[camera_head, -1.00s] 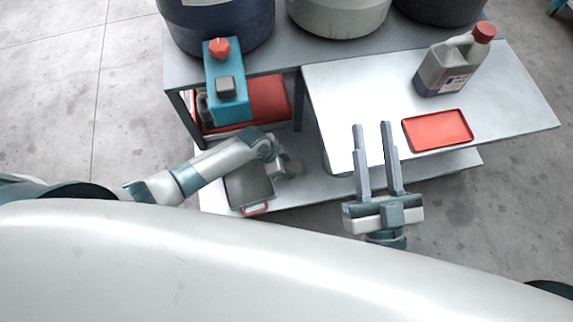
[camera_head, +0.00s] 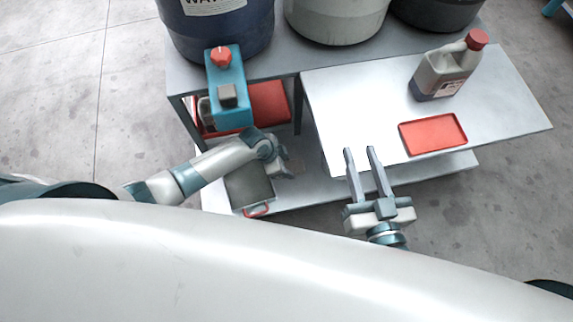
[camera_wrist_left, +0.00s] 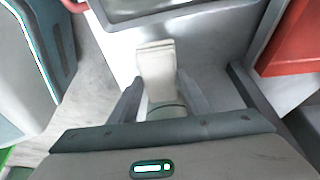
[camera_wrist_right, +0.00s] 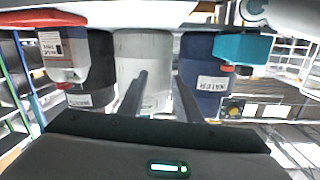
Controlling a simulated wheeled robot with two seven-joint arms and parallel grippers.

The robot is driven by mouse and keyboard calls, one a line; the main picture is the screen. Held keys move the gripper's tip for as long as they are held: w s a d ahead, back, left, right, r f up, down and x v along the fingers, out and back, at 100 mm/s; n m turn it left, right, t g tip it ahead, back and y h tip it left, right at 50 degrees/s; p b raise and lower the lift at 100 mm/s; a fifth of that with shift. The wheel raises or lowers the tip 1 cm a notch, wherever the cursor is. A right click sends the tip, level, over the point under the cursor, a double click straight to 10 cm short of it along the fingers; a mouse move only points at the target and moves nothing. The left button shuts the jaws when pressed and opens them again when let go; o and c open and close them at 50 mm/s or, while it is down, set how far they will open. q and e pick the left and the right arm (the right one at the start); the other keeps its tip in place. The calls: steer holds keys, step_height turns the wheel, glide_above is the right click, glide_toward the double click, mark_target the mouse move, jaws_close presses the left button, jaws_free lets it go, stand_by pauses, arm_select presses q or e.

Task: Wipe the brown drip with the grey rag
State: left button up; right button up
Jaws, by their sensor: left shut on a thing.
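My left gripper (camera_wrist_left: 160,100) is shut on a pale grey, folded thing that looks like the grey rag (camera_wrist_left: 156,68). It is low over the lower shelf, beside a dark grey pan with a red handle (camera_head: 249,186). In the head view my left wrist hides most of this gripper. The brown drip cannot be made out in any view. My right gripper (camera_head: 358,150) is open and empty, with its fingers apart at the front edge of the white tabletop. Its fingers also show in the right wrist view (camera_wrist_right: 162,88).
A red tray (camera_head: 433,134) and a jug with a red cap (camera_head: 446,70) stand on the white top (camera_head: 350,100). A teal box with a red knob (camera_head: 229,95) overhangs the lower shelf near my left arm. Large drums (camera_head: 340,15) stand behind. A red bin (camera_head: 268,105) is underneath.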

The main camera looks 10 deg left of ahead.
steer(key=shift+s+d+f+g+h+p, duration=0.1)
steer(key=shift+d+f+g+h+p, duration=0.1)
steer(key=shift+f+g, duration=0.35)
steer(key=shift+s+d+f+g+h+p, duration=0.15)
steer(key=shift+f+g, duration=0.1)
steer(key=shift+f, duration=0.55)
